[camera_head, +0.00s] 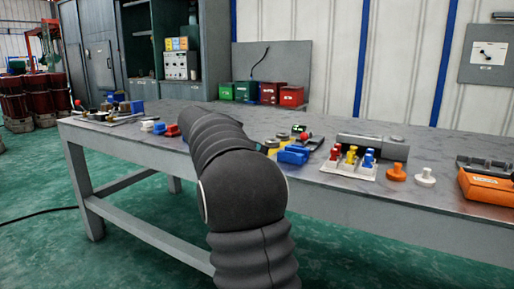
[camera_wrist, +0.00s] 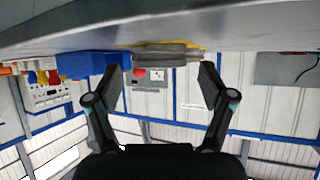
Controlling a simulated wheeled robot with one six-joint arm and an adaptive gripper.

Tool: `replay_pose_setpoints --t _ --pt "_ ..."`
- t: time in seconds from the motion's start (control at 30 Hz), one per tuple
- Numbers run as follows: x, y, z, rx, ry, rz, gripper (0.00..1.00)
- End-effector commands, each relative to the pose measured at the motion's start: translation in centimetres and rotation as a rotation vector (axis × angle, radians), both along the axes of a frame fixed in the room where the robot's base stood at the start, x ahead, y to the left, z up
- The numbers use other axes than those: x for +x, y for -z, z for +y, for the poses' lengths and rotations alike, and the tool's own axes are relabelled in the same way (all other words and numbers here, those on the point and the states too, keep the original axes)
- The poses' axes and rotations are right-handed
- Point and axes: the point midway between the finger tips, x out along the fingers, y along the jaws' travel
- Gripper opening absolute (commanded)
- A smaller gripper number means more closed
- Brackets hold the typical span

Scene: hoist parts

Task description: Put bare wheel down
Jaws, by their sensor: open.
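In the wrist view, which shows the table upside down along the top, a flat grey round part (camera_wrist: 165,53) sits at the tabletop, with a yellow part showing behind it. It looks like the bare wheel. My gripper (camera_wrist: 162,74) is open, its fingertips apart on either side of the grey part, with a visible gap between them and nothing clearly gripped. In the head view my own arm covers the gripper and most of that spot. Small yellow and grey round parts (camera_head: 272,145) show just right of my arm.
Blue blocks (camera_head: 293,155) sit close to the round parts. A white rack of coloured pegs (camera_head: 348,166), an orange knob (camera_head: 397,172), a white knob (camera_head: 426,176) and an orange case (camera_head: 488,188) stand to the right on the grey table (camera_head: 330,196). Coloured bins (camera_head: 268,92) stand behind.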

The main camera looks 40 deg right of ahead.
Motion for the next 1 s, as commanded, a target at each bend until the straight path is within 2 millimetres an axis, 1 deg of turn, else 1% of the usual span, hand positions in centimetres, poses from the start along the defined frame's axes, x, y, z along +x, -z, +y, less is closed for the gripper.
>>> replay_pose_setpoints --t 0.03,0.3,0.5,0.7,0.9,1.0 --pt "0.1 -0.5 0.9 -0.001 -0.004 -0.003 0.82" --pt "0.1 -3.1 5.8 -0.001 -0.004 -0.002 0.82" --pt "0.1 -4.5 8.3 0.0 -0.003 0.001 0.82" --pt "0.0 -5.0 9.3 0.0 -0.001 0.002 0.82" --pt "0.0 -5.1 9.4 0.001 -0.001 0.003 0.82" --pt "-0.5 -4.9 9.8 0.02 -0.024 0.019 0.82"
